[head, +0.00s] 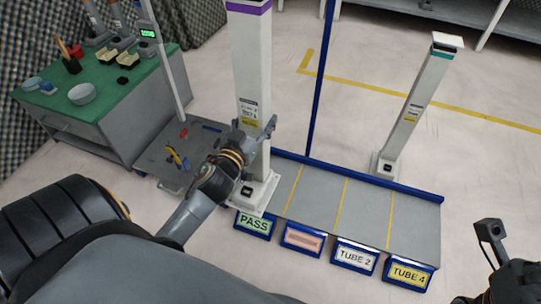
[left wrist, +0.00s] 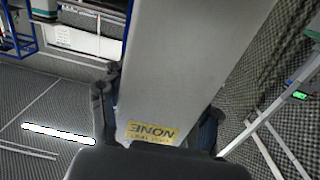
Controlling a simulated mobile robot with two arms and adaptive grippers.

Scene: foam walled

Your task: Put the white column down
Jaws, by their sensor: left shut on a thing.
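The white column (head: 252,62) is tall and square, with a purple band near the top and a label with a yellow patch lower down. My left gripper (head: 255,132) is shut around its lower part, above its square base (head: 257,190). The base is over the leftmost lane of the grey platform (head: 320,195), just behind the green PASS label (head: 254,223); I cannot tell whether it touches. In the left wrist view the column (left wrist: 190,70) fills the middle, between dark fingers (left wrist: 160,115). My right gripper (head: 490,240) is partly seen at the lower right, away from the column.
Lanes behind the red label (head: 303,239), TUBE 2 label (head: 354,257) and TUBE 4 label (head: 408,274) are bare. A second white column (head: 412,105) stands by the platform's blue back rail (head: 425,191). A green-topped bench (head: 110,85) and grey cart (head: 165,155) are left.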

